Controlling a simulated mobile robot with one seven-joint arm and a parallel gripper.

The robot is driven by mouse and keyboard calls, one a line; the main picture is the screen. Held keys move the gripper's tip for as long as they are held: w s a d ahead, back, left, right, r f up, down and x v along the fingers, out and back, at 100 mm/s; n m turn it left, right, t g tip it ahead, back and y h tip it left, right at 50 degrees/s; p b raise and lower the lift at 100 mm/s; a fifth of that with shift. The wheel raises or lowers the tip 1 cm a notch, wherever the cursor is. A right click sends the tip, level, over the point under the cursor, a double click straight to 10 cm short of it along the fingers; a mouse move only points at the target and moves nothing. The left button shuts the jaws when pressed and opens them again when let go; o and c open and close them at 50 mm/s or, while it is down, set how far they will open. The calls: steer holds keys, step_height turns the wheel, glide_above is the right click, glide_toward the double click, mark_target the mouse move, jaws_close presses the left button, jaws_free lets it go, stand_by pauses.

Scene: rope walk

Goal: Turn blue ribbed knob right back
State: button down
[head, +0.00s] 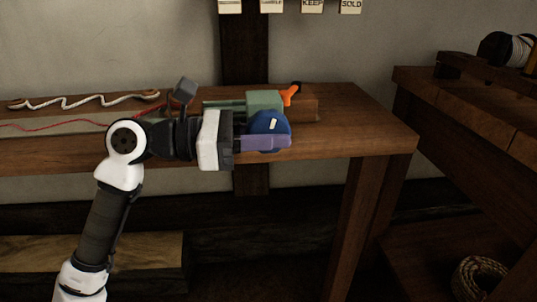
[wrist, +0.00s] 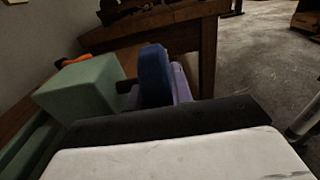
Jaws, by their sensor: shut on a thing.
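The blue ribbed knob (head: 268,123) with a pale mark on its face sits on the front of a green block-shaped housing (head: 264,100) on the wooden bench. My gripper (head: 265,142) reaches in from the left, its purple fingers at the knob's lower part, shut on it. In the wrist view the blue knob (wrist: 155,75) stands between the purple fingers (wrist: 181,84), beside the green housing (wrist: 82,88). The far finger is mostly hidden by the knob. An orange lever (head: 290,94) sticks up at the housing's back right.
The bench top (head: 365,132) is clear to the right. A white rope (head: 85,101) and a red cord (head: 60,125) lie at the left. A second bench (head: 470,90) stands at the right, with a coiled rope (head: 480,277) below.

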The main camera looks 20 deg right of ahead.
mark_target(270, 111)
steer(key=shift+h+b, duration=0.4)
steer(key=shift+b, duration=0.1)
steer(key=shift+r, duration=0.1)
steer(key=c, duration=1.2)
jaws_free()
steer(key=shift+c, duration=0.2)
step_height(270, 111, up, 20)
steer(key=p, duration=0.5)
